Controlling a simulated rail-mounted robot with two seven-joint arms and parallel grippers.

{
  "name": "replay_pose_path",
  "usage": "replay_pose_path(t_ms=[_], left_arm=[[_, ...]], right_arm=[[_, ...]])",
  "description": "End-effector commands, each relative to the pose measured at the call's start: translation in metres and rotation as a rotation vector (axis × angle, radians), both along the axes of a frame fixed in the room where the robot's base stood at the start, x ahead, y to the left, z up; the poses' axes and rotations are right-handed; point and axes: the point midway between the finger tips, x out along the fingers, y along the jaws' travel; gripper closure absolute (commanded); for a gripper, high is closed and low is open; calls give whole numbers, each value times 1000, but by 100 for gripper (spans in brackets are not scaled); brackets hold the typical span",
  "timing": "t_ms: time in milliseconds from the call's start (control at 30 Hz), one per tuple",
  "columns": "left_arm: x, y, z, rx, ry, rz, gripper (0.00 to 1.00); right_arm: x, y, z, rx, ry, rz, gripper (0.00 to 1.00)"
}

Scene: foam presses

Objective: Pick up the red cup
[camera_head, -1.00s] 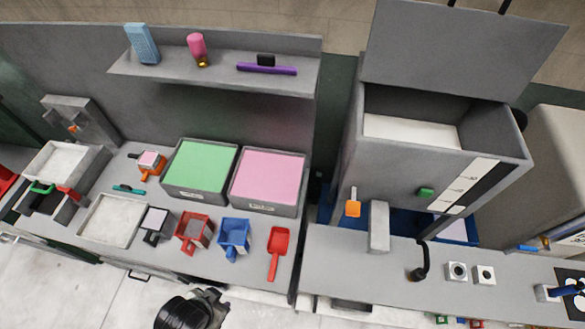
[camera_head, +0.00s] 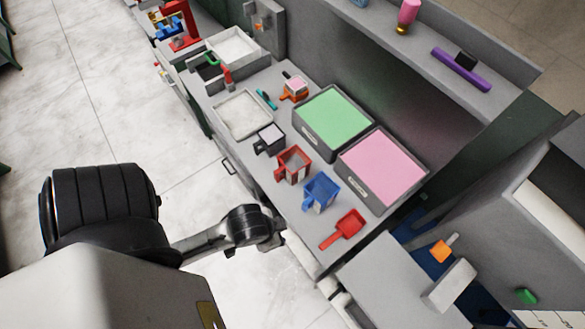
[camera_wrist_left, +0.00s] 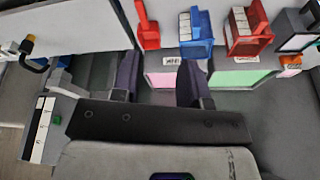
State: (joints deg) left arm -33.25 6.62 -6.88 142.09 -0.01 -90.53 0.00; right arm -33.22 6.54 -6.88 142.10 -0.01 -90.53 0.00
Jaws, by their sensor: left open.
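The red cup (camera_head: 292,163) is square with a handle and stands upright on the bench, between a dark grey cup (camera_head: 270,139) and a blue cup (camera_head: 321,193). In the left wrist view the red cup (camera_wrist_left: 250,36) shows upper right, beyond the blue cup (camera_wrist_left: 196,35). My left gripper (camera_wrist_left: 159,72) is open, with two dark fingers apart and nothing between them. It is clear of the red cup, which lies to the right of both fingers in that view. In the head view the gripper itself cannot be made out. My right gripper is not in view.
A red scoop (camera_head: 346,228) lies near the blue cup. A green-topped tray (camera_head: 301,138) and a pink-topped tray (camera_head: 349,183) stand behind the cups. A pale shallow tray (camera_head: 242,115) is further left. A grey block (camera_head: 450,287) stands on the neighbouring bench.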

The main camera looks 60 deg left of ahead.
Motion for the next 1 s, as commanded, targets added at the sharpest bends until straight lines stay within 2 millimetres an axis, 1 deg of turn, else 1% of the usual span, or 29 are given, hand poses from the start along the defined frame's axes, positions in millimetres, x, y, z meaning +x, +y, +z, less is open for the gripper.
replay_pose_path(t_ms=[100, 700, 900, 1000], left_arm=[[0, 1, 0, 5, 0, -4, 58], [0, 2, 0, 7, 0, -4, 1], [0, 0, 0, -1, -1, 1, 0], [2, 0, -7, 0, -4, 0, 0]], right_arm=[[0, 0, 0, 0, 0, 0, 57], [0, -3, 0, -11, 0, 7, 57], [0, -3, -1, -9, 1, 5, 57], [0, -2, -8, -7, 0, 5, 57]])
